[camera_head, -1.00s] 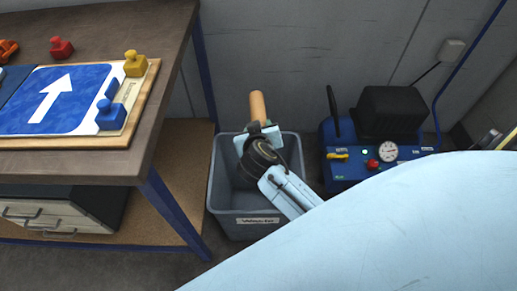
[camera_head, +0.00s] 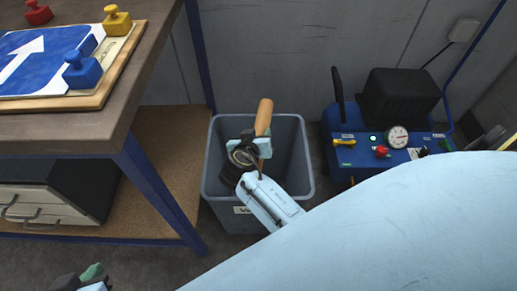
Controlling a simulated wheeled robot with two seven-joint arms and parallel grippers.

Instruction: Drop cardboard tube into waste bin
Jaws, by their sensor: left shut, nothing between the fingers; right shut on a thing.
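The cardboard tube (camera_head: 264,116) is tan and stands nearly upright, leaning slightly, above the grey waste bin (camera_head: 298,165). My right gripper (camera_head: 262,146) is shut on the tube, over the bin's opening. The tube's lower part is largely hidden by the gripper and wrist. The bin stands on the floor between the workbench and a blue machine, and my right arm covers part of its front and label. My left gripper (camera_head: 92,272) shows only in part at the bottom left edge, shut and empty, away from the bin.
A blue compressor (camera_head: 385,150) with a gauge sits right of the bin. The wall is close behind the bin.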

